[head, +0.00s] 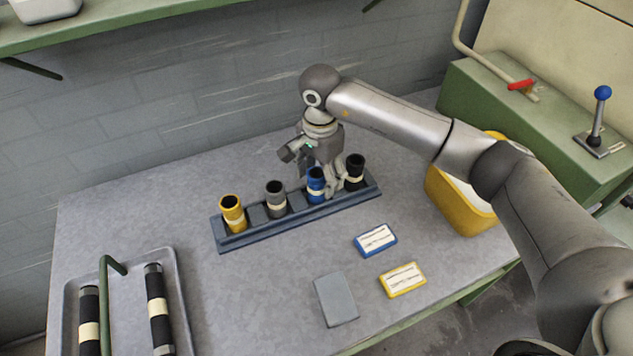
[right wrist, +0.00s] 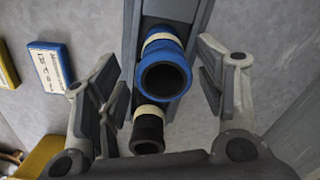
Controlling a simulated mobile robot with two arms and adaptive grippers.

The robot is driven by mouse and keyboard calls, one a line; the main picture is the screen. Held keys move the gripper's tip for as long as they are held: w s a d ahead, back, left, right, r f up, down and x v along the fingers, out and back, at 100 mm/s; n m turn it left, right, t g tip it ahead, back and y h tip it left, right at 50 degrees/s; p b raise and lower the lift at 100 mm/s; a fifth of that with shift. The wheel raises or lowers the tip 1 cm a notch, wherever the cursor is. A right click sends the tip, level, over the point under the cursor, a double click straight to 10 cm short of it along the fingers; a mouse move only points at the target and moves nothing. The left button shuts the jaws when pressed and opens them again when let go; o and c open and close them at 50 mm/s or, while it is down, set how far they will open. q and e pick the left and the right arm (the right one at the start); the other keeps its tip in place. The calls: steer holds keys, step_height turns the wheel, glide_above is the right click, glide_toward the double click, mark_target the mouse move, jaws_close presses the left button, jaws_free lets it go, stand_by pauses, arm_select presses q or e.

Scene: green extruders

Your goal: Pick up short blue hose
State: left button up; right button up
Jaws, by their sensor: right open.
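The short blue hose (head: 316,186) stands upright in the dark rack (head: 262,237), between the grey hose (head: 276,199) and the black hose (head: 355,171). My right gripper (head: 322,180) is above and around the top of the blue hose, partly hiding it. In the right wrist view the blue hose (right wrist: 165,75) is centred between the open fingers, with a gap on both sides. The black hose (right wrist: 148,128) is nearer the gripper's palm there. My left gripper is not in view.
A yellow hose (head: 232,213) stands at the rack's left end. Blue (head: 375,240) and yellow (head: 402,280) labelled cards and a grey plate (head: 336,299) lie in front. A tray (head: 178,290) holds long black hoses. A yellow bin (head: 457,205) is at right.

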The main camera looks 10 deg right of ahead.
mark_target(316, 186)
steer(key=f, duration=0.2)
steer(key=f+p, duration=0.1)
steer(key=f, duration=0.1)
steer(key=shift+a, duration=0.4)
steer(key=c, duration=1.2)
